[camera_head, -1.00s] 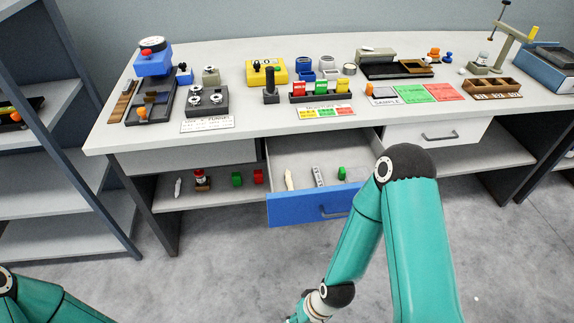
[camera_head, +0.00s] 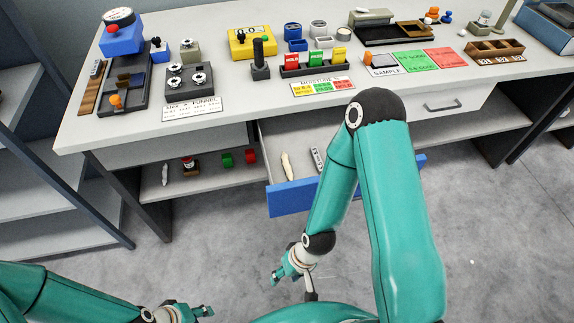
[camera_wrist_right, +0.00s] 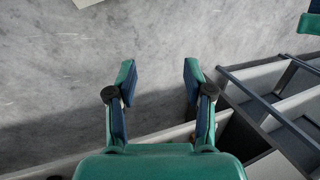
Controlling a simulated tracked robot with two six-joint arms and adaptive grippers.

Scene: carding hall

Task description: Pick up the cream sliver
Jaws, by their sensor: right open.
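The cream sliver (camera_head: 287,167) lies in the open blue-fronted drawer (camera_head: 290,200) under the bench, at the drawer's left side. My right gripper (camera_head: 292,284) is in front of and below the drawer, apart from the sliver. In the right wrist view its two fingers (camera_wrist_right: 158,78) stand wide apart, with only floor between them. My left gripper (camera_head: 200,311) shows at the bottom edge, left of the right one. It is partly cut off and its jaw opening is unclear. My right arm covers the drawer's right part.
A grey slotted piece (camera_head: 318,159) lies right of the sliver in the drawer. The lower shelf (camera_head: 205,183) holds a pale piece (camera_head: 165,175), a red-topped jar (camera_head: 189,164) and green and red blocks. The benchtop (camera_head: 215,85) is crowded. A grey rack (camera_head: 60,190) stands left.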

